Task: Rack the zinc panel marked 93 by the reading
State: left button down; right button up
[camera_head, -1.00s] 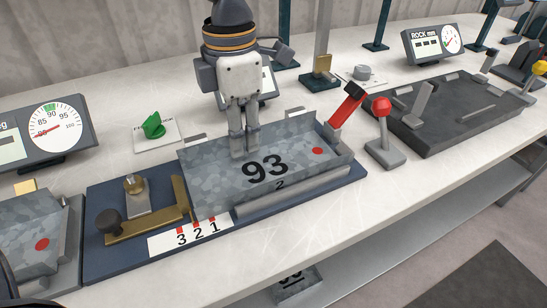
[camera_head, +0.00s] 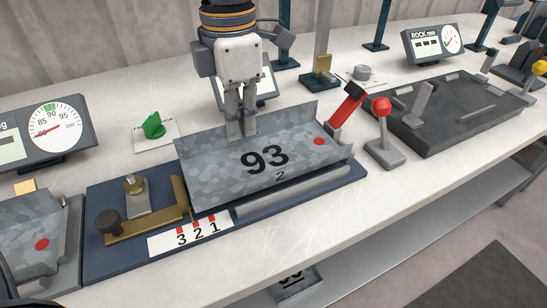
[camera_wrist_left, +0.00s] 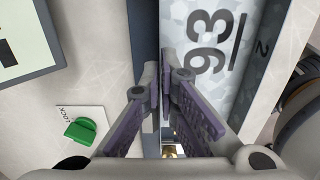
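The zinc panel marked 93 (camera_head: 222,172) is a mottled grey bent sheet with upturned edges, a small 2 and a red dot. It appears slightly raised over the blue bender bed (camera_head: 105,262). My left gripper (camera_head: 241,132) comes down from above at its back edge. In the left wrist view, its purple-padded fingers (camera_wrist_left: 162,88) are closed on the panel's upright flange, and the panel (camera_wrist_left: 192,28) shows beside them. The angle gauge (camera_head: 52,128) at left has its red needle low on the left, below the green band near 90. My right gripper is not in view.
A red-handled lever (camera_head: 382,108) and a red clamp handle (camera_head: 347,104) stand close to the panel's right end. A dark fixture (camera_head: 440,115) lies further right, near the ROCK gauge (camera_head: 432,44). A green knob (camera_head: 153,126) is behind left. Another panel (camera_head: 35,232) is at far left.

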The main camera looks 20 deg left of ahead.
pick_arm(q)
jog(key=shift+r, duration=2.75)
jog(key=shift+s, duration=0.1)
